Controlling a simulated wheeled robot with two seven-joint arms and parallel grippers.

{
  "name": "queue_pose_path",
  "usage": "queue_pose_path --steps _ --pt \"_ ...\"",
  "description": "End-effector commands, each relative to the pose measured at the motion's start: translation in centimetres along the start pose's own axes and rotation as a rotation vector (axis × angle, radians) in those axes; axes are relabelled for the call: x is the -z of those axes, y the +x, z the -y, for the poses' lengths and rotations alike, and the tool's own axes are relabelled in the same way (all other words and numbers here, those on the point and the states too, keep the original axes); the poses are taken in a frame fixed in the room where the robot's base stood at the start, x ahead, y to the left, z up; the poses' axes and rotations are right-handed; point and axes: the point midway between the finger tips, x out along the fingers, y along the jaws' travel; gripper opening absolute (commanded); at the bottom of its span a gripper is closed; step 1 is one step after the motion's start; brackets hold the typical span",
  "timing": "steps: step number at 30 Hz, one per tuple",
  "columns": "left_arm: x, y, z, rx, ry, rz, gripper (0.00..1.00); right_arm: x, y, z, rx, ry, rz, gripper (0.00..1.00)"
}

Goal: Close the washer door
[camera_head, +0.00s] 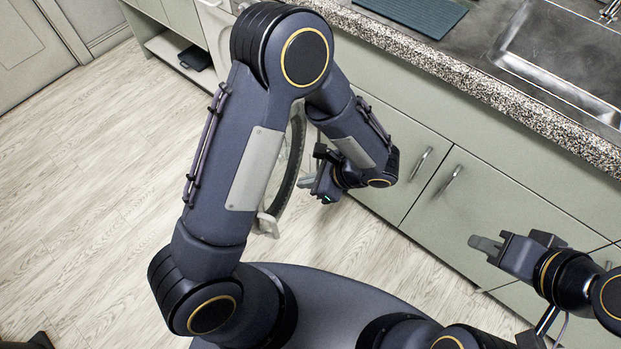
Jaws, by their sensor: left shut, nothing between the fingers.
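The washer door (286,178) is a round, dark-rimmed door with a pale frame. It stands open, swung out from the cabinet front, and my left arm hides much of it. A small pale piece (267,226) sticks out at its lower end. The white washer body (214,28) shows only in part behind my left arm. My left gripper (306,182) is shut and empty, just right of the door, with its tips pointing left at it. I cannot tell whether they touch. My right gripper (484,244) is far right of the door, in front of the cabinets; its jaw opening is unclear.
Green cabinets (400,135) with metal handles run along the right under a speckled counter (450,70) with a steel sink (560,50). An open low shelf (175,55) holds a dark item at the back left. The wooden floor (100,180) at left is clear.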

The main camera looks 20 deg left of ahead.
Motion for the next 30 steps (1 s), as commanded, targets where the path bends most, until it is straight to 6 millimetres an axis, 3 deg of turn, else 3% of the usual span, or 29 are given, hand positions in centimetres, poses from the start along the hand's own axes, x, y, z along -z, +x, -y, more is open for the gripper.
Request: queue_pose_path --steps 6,12,18,30 --pt "0.1 5.1 -0.1 -0.007 0.000 0.001 0.00 -0.3 0.7 -0.3 0.000 0.000 0.000 0.27" --pt "-1.6 7.7 -0.1 -0.004 -0.003 -0.001 0.00 -0.3 0.7 -0.3 0.000 0.000 0.000 0.27" --pt "-2.7 8.8 -0.1 -0.003 -0.002 -0.001 0.00 -0.3 0.7 -0.3 0.000 0.000 0.000 0.27" --pt "-2.8 8.9 -0.1 -0.001 -0.001 -0.001 0.00 -0.4 0.7 -0.3 0.000 0.000 0.000 0.27"
